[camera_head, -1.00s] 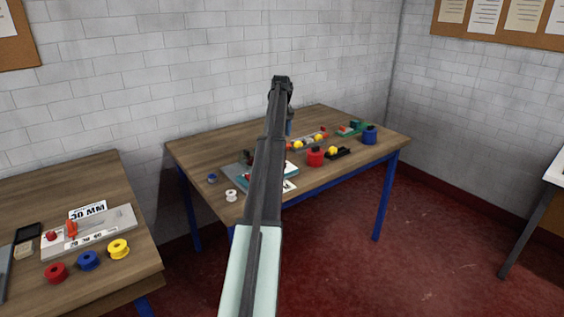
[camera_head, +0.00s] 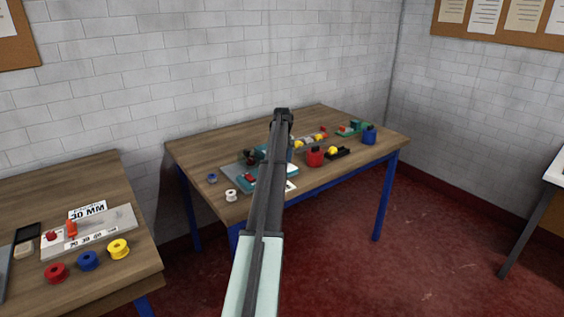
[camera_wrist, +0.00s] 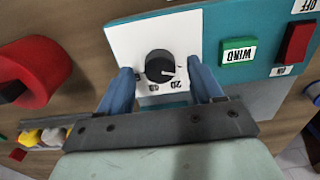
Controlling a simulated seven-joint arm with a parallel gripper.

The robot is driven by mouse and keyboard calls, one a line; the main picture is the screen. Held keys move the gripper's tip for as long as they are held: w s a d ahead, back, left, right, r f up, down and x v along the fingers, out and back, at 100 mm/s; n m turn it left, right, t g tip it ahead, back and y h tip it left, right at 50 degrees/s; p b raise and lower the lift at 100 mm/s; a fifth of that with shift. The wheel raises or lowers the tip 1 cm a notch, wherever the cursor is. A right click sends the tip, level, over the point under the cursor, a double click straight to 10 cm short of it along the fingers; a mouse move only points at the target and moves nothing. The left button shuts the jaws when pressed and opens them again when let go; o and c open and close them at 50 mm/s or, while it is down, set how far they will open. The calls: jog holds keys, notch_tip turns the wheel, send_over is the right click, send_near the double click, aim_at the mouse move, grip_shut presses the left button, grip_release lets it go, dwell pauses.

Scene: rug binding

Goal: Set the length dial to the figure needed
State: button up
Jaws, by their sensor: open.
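The black length dial (camera_wrist: 160,66) sits on a white plate (camera_wrist: 122,36) fixed to the teal machine (camera_wrist: 264,18) in the wrist view. Its white pointer mark points to the picture's right. Figures on the plate appear upside down; one by the right finger looks like 20, and others are partly hidden. My gripper (camera_wrist: 160,74) is open, with one blue finger on each side of the dial; I cannot tell whether they touch it. In the head view my arm covers the dial and part of the machine (camera_head: 250,180). A card (camera_head: 87,211) on the left table reads 30 MM.
A green WIND button (camera_wrist: 238,50) and a red switch (camera_wrist: 297,42) are beside the dial plate. The left table holds a grey fixture (camera_head: 110,223) and coloured spools (camera_head: 88,261).

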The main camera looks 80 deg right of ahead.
jog(key=shift+f, duration=0.45)
jog(key=c, duration=1.1)
jog(key=shift+o, duration=0.2)
jog(key=shift+m, duration=0.3)
jog(key=m, duration=0.4)
jog(key=shift+m, duration=2)
